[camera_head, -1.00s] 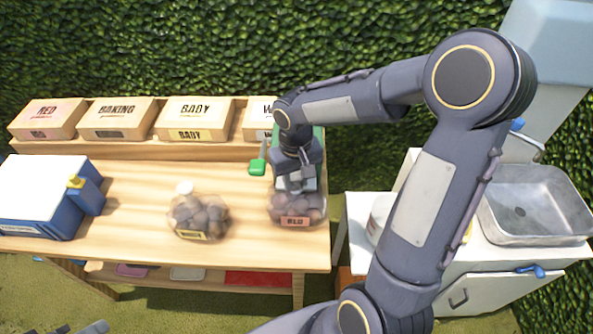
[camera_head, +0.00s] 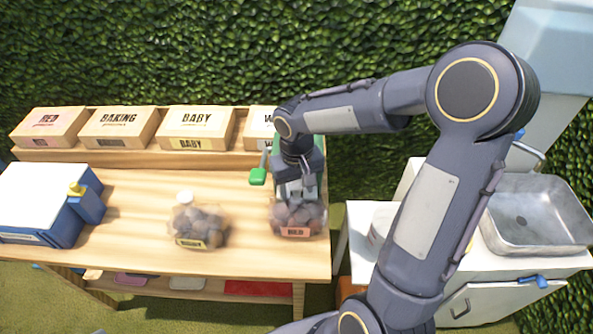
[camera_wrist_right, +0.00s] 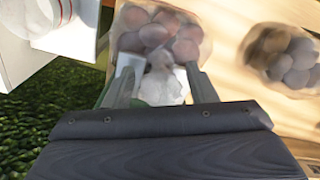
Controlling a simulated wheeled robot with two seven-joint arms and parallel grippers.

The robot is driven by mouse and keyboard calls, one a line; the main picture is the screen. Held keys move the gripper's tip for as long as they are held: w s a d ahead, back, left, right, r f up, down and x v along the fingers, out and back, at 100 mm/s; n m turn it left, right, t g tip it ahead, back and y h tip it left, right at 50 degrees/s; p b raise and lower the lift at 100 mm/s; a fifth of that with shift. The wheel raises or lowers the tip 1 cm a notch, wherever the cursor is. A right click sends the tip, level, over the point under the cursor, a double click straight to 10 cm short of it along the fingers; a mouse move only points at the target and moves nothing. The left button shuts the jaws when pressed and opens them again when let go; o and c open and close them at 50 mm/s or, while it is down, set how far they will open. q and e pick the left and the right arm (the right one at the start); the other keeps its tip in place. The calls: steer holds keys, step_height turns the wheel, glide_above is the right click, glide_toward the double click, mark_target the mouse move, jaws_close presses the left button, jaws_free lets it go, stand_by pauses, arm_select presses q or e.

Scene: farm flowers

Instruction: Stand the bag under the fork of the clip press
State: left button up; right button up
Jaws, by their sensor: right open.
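A clear bag of reddish potatoes labelled RED (camera_head: 297,219) stands upright near the table's right end. My right gripper (camera_head: 297,195) is just above it, pointing down. In the right wrist view, the open fingers (camera_wrist_right: 161,85) are on either side of the bag's pale gathered neck (camera_wrist_right: 162,72); I cannot tell whether they touch it. The clip press is mostly hidden behind my right arm; its green lever handle (camera_head: 258,176) shows left of the gripper. The fork is hidden, so I cannot tell whether the neck is in it. My left gripper is not in view.
A second potato bag with a yellow label (camera_head: 199,226) stands left of the RED bag and also shows in the wrist view (camera_wrist_right: 285,58). A blue-and-white box (camera_head: 45,205) is at the left. Labelled cartons (camera_head: 118,128) line the back. A sink (camera_head: 535,215) is at the right.

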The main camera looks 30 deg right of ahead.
step_height(320, 180, up, 10)
steer(key=s+a+t+y, duration=0.2)
steer(key=s, duration=0.6)
steer(key=s+a+t+y, duration=0.1)
steer(key=s+a+t, duration=0.1)
steer(key=s, duration=0.7)
steer(key=shift+f+t+y, duration=0.35)
steer(key=shift+t+y, duration=0.05)
steer(key=shift+t, duration=0.4)
steer(key=shift+a, duration=0.1)
stand_by(0.6)
